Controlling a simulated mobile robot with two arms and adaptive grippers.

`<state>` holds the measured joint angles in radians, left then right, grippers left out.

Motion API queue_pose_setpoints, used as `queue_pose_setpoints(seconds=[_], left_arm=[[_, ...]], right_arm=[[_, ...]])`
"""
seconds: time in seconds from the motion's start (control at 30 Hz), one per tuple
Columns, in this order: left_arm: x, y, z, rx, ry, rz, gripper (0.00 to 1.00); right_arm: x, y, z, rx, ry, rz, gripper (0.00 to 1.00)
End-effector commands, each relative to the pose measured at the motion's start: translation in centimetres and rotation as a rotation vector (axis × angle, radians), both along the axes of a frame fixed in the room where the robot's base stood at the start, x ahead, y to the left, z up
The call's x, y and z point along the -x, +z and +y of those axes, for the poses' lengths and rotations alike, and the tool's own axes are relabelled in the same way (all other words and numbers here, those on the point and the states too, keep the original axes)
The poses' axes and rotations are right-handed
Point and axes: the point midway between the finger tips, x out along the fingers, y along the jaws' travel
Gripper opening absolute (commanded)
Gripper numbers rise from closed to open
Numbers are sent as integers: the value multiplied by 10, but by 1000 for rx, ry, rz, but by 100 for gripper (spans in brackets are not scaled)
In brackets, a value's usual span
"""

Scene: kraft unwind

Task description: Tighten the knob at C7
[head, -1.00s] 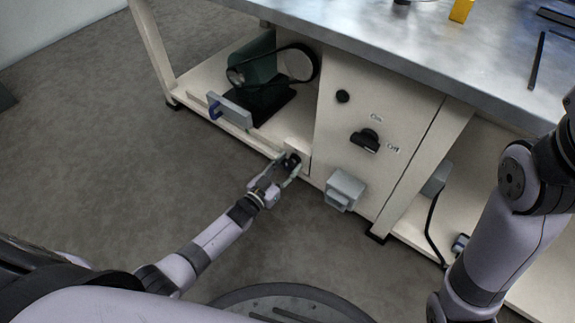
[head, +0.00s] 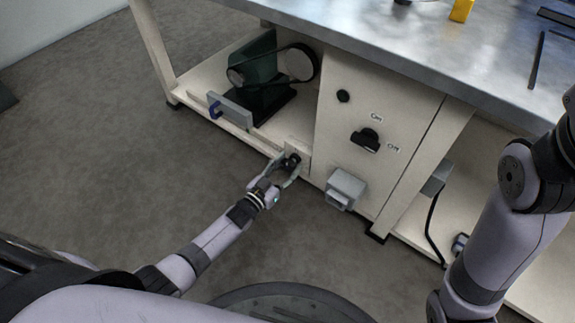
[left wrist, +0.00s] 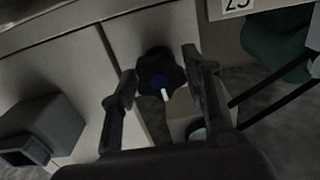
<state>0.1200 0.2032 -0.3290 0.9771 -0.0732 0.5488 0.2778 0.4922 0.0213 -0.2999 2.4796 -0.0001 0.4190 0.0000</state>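A black lobed knob (head: 291,161) sits on a small block low at the front of the bench, left of the switch panel. The left wrist view shows it (left wrist: 160,73) with a blue centre and a white mark pointing down in the picture. No C7 label can be read. My left gripper (head: 282,170) is at the knob with its fingers spread. In the left wrist view its fingertips (left wrist: 160,65) lie on either side of the knob, with visible gaps, so it looks open. My right arm shows at the right, but its gripper is out of view.
The white panel (head: 335,125) carries a black rotary switch (head: 365,140) and a round black button (head: 343,96). A grey box (head: 345,188) juts out right of the knob. A green belt-driven machine (head: 262,75) stands on the lower shelf. The floor in front is clear.

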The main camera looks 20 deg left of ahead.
Motion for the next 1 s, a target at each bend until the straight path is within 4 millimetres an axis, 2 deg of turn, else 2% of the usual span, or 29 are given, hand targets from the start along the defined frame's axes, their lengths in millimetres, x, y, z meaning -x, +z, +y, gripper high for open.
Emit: queue_pose_setpoints(seconds=[0.23, 0.57, 0.73, 1.0], left_arm=[[-2, 2, 0, 1, 0, -3, 61], [0, 2, 1, 1, 1, -4, 61], [20, 1, 8, 0, 1, -2, 61], [75, 1, 28, 0, 1, -1, 61]], right_arm=[[0, 0, 0, -1, 0, -1, 56], [1, 1, -1, -3, 1, -2, 56], [1, 0, 0, -2, 1, -1, 56], [0, 0, 0, -1, 0, -1, 56]])
